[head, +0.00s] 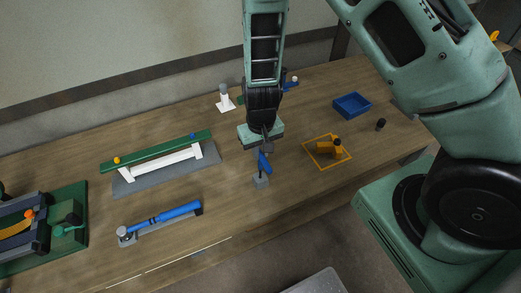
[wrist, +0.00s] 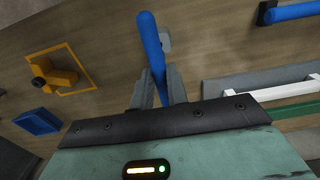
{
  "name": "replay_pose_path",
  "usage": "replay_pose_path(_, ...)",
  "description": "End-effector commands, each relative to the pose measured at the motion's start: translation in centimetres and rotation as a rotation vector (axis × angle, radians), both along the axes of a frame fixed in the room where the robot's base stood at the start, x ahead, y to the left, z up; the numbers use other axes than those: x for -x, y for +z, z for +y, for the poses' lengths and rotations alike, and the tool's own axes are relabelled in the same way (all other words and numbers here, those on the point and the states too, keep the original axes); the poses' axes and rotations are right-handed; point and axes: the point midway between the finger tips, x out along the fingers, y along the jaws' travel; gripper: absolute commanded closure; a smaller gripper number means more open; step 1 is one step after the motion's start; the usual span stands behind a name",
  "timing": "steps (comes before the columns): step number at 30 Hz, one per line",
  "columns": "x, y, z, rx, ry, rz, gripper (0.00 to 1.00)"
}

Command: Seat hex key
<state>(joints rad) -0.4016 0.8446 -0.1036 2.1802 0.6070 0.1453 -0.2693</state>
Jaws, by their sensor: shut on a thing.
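My gripper (head: 266,148) points down over the middle of the workbench. It is shut on the blue handle of what looks like the hex key (head: 264,163). In the wrist view the handle (wrist: 150,42) runs up between the two fingers (wrist: 158,88), slightly tilted. A small grey block (head: 260,182) stands on the bench directly below the key; part of it shows behind the handle in the wrist view (wrist: 166,42). A thin dark shaft seems to reach down to the block, but I cannot tell whether it is inside it or only above it.
A green bar (head: 150,153) on white legs stands on a grey plate to the left. A blue tool (head: 178,213) lies in a grey cradle at the front. An orange part (head: 328,147) sits in an orange outline to the right, near a blue tray (head: 352,105). Bench around the block is clear.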

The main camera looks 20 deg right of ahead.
Motion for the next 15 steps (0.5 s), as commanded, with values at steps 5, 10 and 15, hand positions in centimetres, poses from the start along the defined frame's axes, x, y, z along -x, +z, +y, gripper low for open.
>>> replay_pose_path(5,0.0,-0.6,0.0,0.0,0.001,0.0,1.0)
replay_pose_path(10,0.0,-1.1,0.0,0.0,0.001,0.0,1.0)
replay_pose_path(15,0.0,-1.6,0.0,0.0,0.0,0.0,1.0)
